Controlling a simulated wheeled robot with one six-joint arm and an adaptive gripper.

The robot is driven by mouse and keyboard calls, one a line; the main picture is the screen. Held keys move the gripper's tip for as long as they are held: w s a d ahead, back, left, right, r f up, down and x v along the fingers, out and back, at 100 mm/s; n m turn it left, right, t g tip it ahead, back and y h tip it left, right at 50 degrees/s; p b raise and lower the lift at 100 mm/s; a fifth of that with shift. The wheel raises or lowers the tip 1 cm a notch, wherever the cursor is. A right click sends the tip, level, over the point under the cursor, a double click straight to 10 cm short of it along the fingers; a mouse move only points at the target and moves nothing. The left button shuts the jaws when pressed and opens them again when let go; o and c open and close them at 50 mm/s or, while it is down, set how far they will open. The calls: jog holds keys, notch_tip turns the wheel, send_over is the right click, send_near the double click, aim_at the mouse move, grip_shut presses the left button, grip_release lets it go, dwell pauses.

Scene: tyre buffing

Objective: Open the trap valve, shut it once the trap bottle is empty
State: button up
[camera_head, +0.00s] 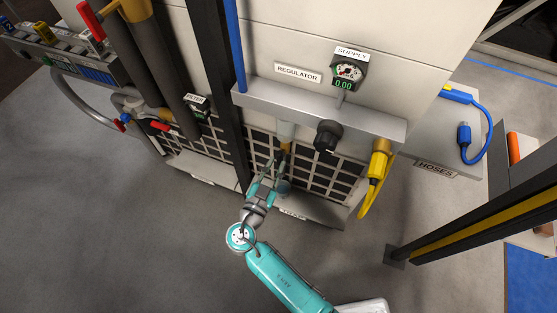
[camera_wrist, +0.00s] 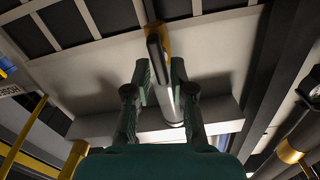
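The trap bottle (camera_head: 287,130) is a pale cylinder hanging under the grey regulator beam; it also shows in the wrist view (camera_wrist: 170,108). I cannot make out how much liquid is in it. A brass trap valve (camera_head: 285,147) sits at its lower end. In the wrist view a dark valve lever (camera_wrist: 155,58) stands in front of the brass. My gripper (camera_head: 270,170) is at the valve from below. In the wrist view its two fingers (camera_wrist: 159,72) are apart, one on each side of the lever, with a gap visible.
The supply gauge (camera_head: 348,71) reads 0.00 above a black regulator knob (camera_head: 327,136). A yellow connector (camera_head: 377,162) hangs to the right of the knob. A dark post (camera_head: 217,70) stands left of the beam. A hose shelf (camera_head: 440,155) is at right. The floor at left is clear.

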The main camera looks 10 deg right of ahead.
dwell(0.3)
jog(key=v, duration=0.6)
dwell(0.4)
